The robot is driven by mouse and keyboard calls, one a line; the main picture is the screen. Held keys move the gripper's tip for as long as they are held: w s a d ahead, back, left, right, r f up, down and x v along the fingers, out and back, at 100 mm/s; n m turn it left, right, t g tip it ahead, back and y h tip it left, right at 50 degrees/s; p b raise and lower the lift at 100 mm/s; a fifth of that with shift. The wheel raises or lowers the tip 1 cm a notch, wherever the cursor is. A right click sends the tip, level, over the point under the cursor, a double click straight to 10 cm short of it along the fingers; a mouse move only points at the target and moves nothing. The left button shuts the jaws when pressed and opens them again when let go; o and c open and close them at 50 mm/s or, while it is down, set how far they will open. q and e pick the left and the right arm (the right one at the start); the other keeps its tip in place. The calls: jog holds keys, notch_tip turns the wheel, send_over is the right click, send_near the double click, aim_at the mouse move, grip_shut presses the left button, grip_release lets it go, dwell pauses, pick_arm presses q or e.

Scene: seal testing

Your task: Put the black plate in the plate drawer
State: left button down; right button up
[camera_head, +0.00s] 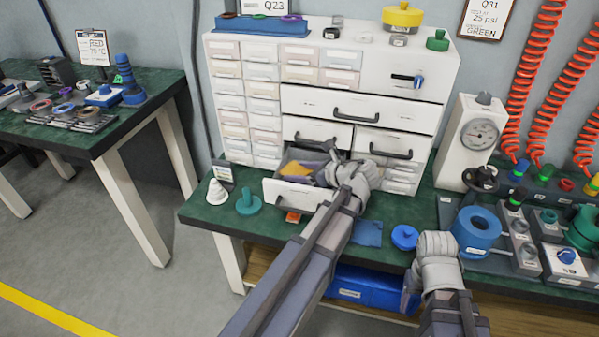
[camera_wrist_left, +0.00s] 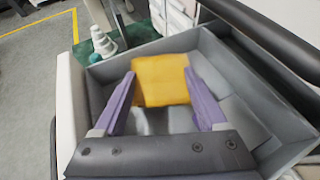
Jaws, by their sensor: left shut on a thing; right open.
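My left gripper (camera_head: 316,168) reaches into an open drawer (camera_head: 290,197) low in the white cabinet. In the left wrist view its purple fingers (camera_wrist_left: 160,85) are spread with a yellow-orange square piece (camera_wrist_left: 160,78) between their tips, and it is shut on this piece. The yellow piece also shows inside the drawer in the head view (camera_head: 293,170). The grey drawer walls (camera_wrist_left: 105,85) surround the fingers. I cannot make out a black plate in either view. My right gripper (camera_head: 437,246) is open over the front of the bench, its fingers hardly visible.
Closed drawers with black handles (camera_head: 355,116) sit above the open drawer. A white cone (camera_head: 216,192) and a teal knobbed piece (camera_head: 248,202) stand left of it.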

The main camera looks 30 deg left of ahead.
pick_arm(q)
grip_release()
jog(key=shift+r, duration=0.1)
jog(key=shift+d+r+p, duration=0.3)
jog(key=shift+r+p, duration=0.55)
jog(key=shift+p, duration=0.2)
jog(key=p+v, duration=0.4)
jog(key=v, duration=0.5)
jog(key=shift+d, duration=0.35)
jog(key=shift+v, duration=0.8)
jog(key=shift+s+f, duration=0.1)
jog(key=shift+f, duration=0.05)
